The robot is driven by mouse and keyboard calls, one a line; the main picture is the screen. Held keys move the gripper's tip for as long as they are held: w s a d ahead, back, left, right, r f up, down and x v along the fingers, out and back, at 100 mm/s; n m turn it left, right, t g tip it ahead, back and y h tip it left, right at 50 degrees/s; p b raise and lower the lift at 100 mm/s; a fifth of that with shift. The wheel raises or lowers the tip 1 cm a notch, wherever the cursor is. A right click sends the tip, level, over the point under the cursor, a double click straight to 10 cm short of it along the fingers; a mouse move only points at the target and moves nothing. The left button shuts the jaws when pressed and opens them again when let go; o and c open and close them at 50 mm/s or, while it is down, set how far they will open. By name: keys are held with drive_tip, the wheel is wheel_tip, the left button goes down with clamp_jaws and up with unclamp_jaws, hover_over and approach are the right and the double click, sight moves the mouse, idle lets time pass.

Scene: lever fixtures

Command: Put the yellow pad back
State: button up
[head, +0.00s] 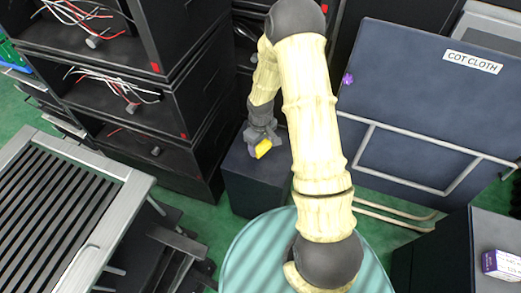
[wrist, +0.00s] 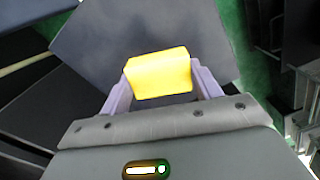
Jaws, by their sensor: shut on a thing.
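The yellow pad (wrist: 158,75) is a small yellow block between the two light purple fingers of my gripper (wrist: 160,88) in the wrist view. My gripper is shut on it. In the head view the yellow pad (head: 263,149) shows at the end of my gripper (head: 259,147), above or near the top of a dark box-like pedestal (head: 240,175). The pedestal's flat dark top also shows behind the pad in the wrist view (wrist: 190,25). I cannot tell whether the pad touches it.
Black racks (head: 140,90) with loose wires stand at the left. A dark panel marked COT CLOTH (head: 430,100) with a pale tube frame stands at the right. A slatted grey unit (head: 65,215) is at front left. A purple-white box (head: 502,264) sits at lower right.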

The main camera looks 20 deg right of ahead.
sight(261, 150)
wheel_tip(261, 150, down, 4)
drive_tip(key=shift+r+b, duration=0.1)
drive_tip(key=shift+b, duration=0.45)
drive_tip(key=o, duration=0.9)
wheel_tip(261, 150, up, 12)
drive_tip(key=p, duration=0.3)
drive_tip(key=shift+r, duration=0.1)
